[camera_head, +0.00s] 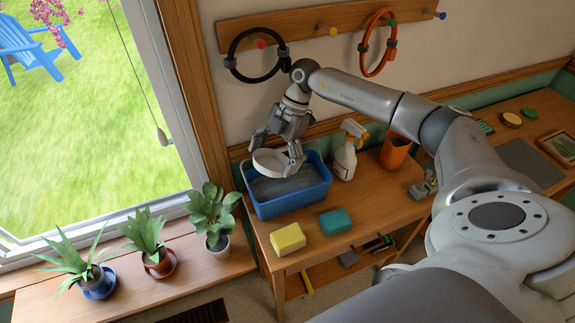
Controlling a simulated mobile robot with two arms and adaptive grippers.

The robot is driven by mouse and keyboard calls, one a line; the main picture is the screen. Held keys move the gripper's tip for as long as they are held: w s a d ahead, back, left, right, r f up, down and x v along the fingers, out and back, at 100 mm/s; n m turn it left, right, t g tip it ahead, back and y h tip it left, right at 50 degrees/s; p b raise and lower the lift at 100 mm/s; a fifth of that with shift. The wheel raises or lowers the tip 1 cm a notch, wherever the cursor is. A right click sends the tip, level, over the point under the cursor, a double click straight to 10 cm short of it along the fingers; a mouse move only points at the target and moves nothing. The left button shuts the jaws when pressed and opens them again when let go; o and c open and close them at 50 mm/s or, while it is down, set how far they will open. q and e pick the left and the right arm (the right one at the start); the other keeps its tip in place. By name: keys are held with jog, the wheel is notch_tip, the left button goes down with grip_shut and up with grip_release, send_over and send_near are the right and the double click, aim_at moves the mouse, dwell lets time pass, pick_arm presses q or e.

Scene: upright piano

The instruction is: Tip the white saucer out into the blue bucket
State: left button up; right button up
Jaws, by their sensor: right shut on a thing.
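The blue bucket (318,191) is a rectangular tub on the wooden side table, with a grey surface inside it. My right gripper (274,155) is shut on the white saucer (268,163) and holds it over the back left part of the bucket. The saucer looks tilted, with a side turned toward me. I cannot tell whether anything is on it. The gripper's fingers cover part of its rim. My left gripper is not in view.
A white spray bottle (344,160) and an orange cup (394,152) stand right of the bucket. A yellow sponge (288,239) and a teal sponge (336,221) lie in front. Potted plants (211,212) line the windowsill. Coiled hoops (377,42) hang from the peg rail.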

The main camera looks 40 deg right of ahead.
jog(key=shift+a+r+h+p, duration=0.15)
jog(key=shift+a+h+p, duration=0.1)
jog(key=shift+h+p, duration=0.15)
jog(key=shift+f+h, duration=0.35)
jog(key=shift+h, duration=0.05)
jog(key=shift+a+f+h+p, duration=0.1)
jog(key=shift+h+p, duration=0.5)
jog(key=shift+p, duration=0.25)
jog(key=shift+f+h, duration=0.3)
jog(key=shift+h, duration=0.2)
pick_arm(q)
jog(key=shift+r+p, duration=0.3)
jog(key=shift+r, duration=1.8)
pick_arm(e)
jog(key=shift+a+f+h, duration=0.1)
jog(key=shift+f+h, duration=0.4)
jog(key=shift+h, duration=0.2)
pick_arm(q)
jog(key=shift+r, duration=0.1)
